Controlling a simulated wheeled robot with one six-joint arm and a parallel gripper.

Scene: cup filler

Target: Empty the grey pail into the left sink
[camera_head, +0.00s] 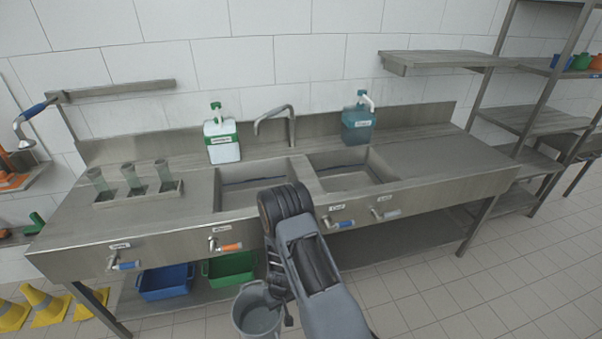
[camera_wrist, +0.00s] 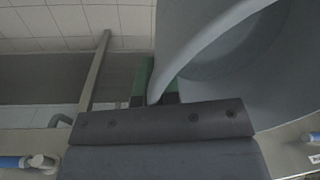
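The grey pail (camera_head: 257,312) hangs upright in front of the counter, below its front edge, in the head view. It fills the right of the wrist view (camera_wrist: 235,75). My gripper (camera_head: 272,290) is at the pail's right side. In the wrist view its green-padded fingertips (camera_wrist: 157,88) lie on both sides of the pail's wall at the rim, shut on it. What is inside the pail cannot be made out clearly. The left sink (camera_head: 218,201) is set in the counter above and behind the pail. My arm hides its right front part.
The right sink (camera_head: 385,170) lies beside it, with a faucet (camera_head: 290,128) behind. A green-labelled bottle (camera_head: 221,140) and a blue bottle (camera_head: 358,125) stand behind the sinks. A rack with several glasses (camera_head: 137,194) is left. Valve handles (camera_head: 228,247) stick out from the counter front (camera_head: 170,250).

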